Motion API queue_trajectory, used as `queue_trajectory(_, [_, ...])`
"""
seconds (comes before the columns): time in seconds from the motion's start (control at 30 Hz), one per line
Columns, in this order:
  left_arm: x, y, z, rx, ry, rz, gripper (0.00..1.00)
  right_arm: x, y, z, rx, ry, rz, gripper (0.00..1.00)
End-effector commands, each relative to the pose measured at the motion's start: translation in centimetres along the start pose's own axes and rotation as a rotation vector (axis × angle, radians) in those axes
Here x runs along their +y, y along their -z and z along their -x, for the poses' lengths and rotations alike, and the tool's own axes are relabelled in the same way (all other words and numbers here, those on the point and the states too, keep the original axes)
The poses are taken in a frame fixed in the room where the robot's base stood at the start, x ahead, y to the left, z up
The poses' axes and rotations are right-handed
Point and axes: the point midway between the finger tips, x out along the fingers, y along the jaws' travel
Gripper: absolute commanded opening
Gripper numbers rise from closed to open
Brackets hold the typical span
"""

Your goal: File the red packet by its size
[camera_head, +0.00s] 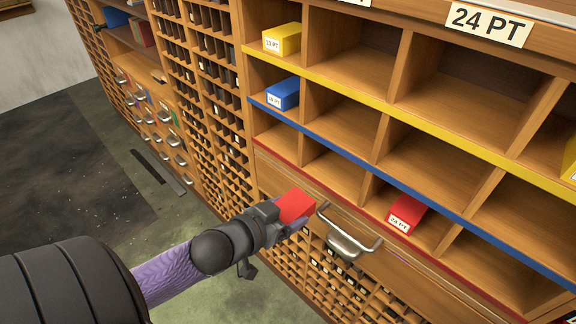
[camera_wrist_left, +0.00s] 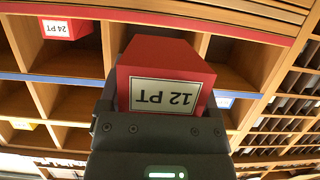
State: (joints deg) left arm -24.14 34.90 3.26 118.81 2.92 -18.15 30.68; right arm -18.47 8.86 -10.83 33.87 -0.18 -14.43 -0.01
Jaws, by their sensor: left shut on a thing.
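The red packet (camera_head: 296,205) is in the jaws of my left gripper (camera_head: 283,217), which is shut on it in front of the cabinet. In the left wrist view the same red packet (camera_wrist_left: 165,75) carries a white label reading 12 PT, upside down. The packet is outside the pigeonholes, near the red-edged lowest row (camera_head: 340,188). Another red packet (camera_head: 406,213), labelled 24 PT, lies in that row to the right; it also shows in the left wrist view (camera_wrist_left: 66,28). A 24 PT sign (camera_head: 490,22) is at the top right. My right gripper is not in view.
A yellow packet (camera_head: 282,39) and a blue packet (camera_head: 282,93) sit in the leftmost compartments of the yellow-edged and blue-edged rows. A metal drawer handle (camera_head: 350,240) sticks out below the red edge. Wooden dividers separate the compartments; several are empty.

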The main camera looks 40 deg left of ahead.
Motion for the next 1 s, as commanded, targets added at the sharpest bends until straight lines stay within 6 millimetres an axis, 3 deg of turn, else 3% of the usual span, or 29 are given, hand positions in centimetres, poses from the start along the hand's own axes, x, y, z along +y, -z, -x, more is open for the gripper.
queue_trajectory(0.07, [0.0, 0.6, 0.0, 0.007, 0.000, 0.002, 0.00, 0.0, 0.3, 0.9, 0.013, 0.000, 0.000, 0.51])
queue_trajectory(0.5, [0.0, 1.9, -4.8, 0.006, 0.000, 0.002, 0.00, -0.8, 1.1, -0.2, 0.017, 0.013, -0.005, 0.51])
queue_trajectory(1.0, [0.1, 2.2, -5.4, 0.004, 0.000, 0.002, 0.00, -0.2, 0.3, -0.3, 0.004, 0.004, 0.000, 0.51])
